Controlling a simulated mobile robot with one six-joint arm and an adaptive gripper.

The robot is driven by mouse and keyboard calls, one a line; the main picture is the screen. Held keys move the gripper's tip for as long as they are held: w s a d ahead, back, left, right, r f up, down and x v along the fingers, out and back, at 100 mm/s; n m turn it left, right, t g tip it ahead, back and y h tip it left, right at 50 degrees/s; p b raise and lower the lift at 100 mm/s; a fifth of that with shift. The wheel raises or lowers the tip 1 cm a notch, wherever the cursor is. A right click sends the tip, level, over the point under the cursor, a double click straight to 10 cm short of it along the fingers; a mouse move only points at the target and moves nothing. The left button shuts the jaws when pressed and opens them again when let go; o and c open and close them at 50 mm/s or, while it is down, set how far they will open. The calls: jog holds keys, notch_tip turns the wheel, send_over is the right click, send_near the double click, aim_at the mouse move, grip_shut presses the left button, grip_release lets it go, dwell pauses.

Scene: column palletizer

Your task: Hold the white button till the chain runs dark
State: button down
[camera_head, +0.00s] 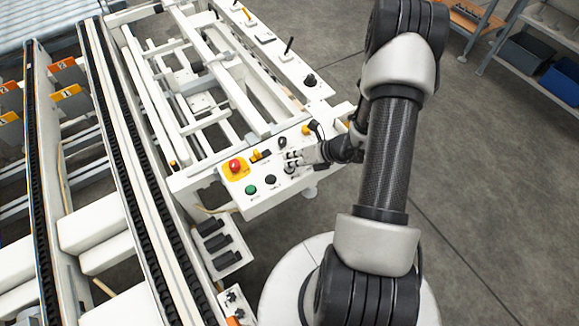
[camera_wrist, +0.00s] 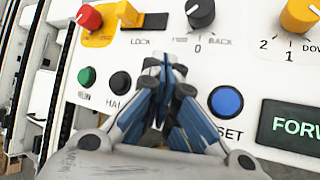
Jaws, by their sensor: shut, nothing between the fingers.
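My gripper (camera_head: 293,158) is over the control panel (camera_head: 262,204). In the wrist view its closed fingers (camera_wrist: 165,68) point at the panel between a black button (camera_wrist: 120,82) and a blue button (camera_wrist: 227,101). No white button shows; the fingers cover that stretch of panel, and I cannot tell whether they touch it. A dark display (camera_wrist: 290,128) at the right shows green letters, "FORW", cut off by the picture edge. In the head view, black chains (camera_head: 112,135) run along the conveyor rails at the left.
A red mushroom button (camera_wrist: 89,18) on a yellow plate and a green button (camera_wrist: 87,76) are left of the fingers. A black knob (camera_wrist: 201,13) and a yellow knob (camera_wrist: 299,14) are above and right. Open floor (camera_head: 480,190) lies to the right.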

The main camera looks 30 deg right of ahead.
jog(key=shift+r, duration=0.15)
jog(key=shift+r+p, duration=0.65)
jog(key=shift+r, duration=0.05)
jog(key=shift+r, duration=0.1)
notch_tip(320, 180, up, 5)
jog(key=p, duration=0.4)
dwell(0.6)
